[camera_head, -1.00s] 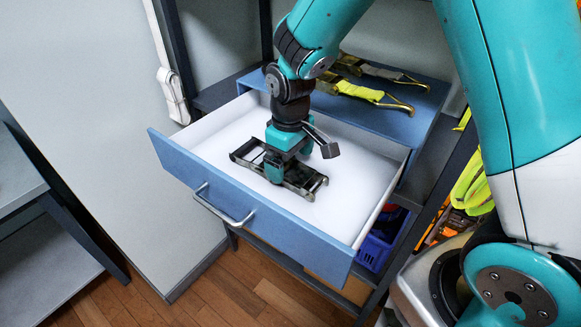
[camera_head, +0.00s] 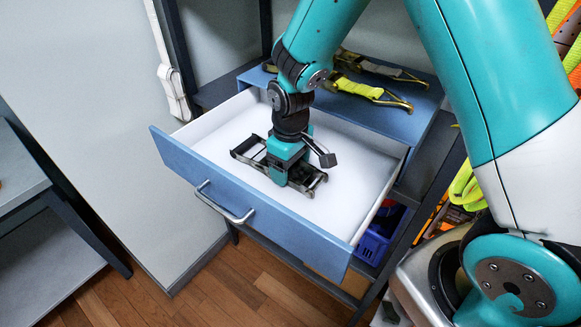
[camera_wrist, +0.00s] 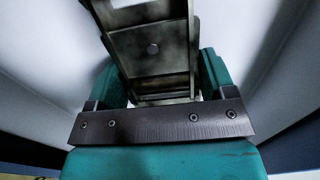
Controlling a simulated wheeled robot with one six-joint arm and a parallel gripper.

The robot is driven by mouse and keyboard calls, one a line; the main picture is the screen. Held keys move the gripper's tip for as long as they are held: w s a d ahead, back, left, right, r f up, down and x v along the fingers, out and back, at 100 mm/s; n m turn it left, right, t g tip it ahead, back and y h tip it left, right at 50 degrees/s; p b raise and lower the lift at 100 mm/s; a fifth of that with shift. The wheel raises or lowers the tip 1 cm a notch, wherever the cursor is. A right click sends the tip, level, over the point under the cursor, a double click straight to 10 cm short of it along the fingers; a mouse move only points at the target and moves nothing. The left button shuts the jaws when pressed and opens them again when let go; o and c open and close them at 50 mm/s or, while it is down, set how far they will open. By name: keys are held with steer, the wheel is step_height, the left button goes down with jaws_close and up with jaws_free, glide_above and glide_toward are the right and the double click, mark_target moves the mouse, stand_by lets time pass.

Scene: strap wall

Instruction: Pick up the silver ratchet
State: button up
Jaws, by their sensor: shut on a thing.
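The silver ratchet (camera_head: 247,151), a dark metal frame with crossbars, lies in the open blue drawer (camera_head: 178,157) on its white floor. My gripper (camera_head: 281,176) points down over the ratchet's middle and is shut on it. In the wrist view, the ratchet's metal body (camera_wrist: 152,48) sits between the two teal fingers (camera_wrist: 160,88). The part of the ratchet under my gripper is hidden in the head view. I cannot tell any gap between the ratchet and the drawer floor.
Ratchets with yellow straps (camera_head: 357,88) lie on the blue cabinet top (camera_head: 412,124) behind the drawer. A white strap (camera_head: 172,92) hangs at left. A blue bin (camera_head: 376,243) stands below right.

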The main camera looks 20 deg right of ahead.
steer(key=shift+r, duration=0.2)
step_height(320, 180, up, 20)
steer(key=b, duration=0.4)
steer(key=shift+f, duration=0.15)
stand_by(0.5)
